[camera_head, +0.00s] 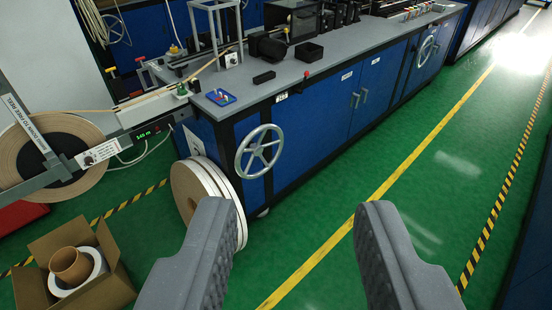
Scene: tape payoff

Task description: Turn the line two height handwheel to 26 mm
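A silver spoked handwheel (259,151) is on the near end of the blue cabinet line, at the picture's centre left. A second silver handwheel (426,50) is farther along the same cabinet front. I cannot tell from any label which line each wheel belongs to, and no millimetre height scale is readable. My gripper (291,215) is open and empty, its two grey fingers wide apart in the foreground. The near handwheel is beyond the fingers and left of the gap's middle, not touched.
A tape reel (35,150) with a digital display (147,134) stands at the left. White rolls (196,190) lean by the cabinet below the near wheel. An open cardboard box (112,285) is at lower left. Green floor (345,190) with a yellow line is clear at right.

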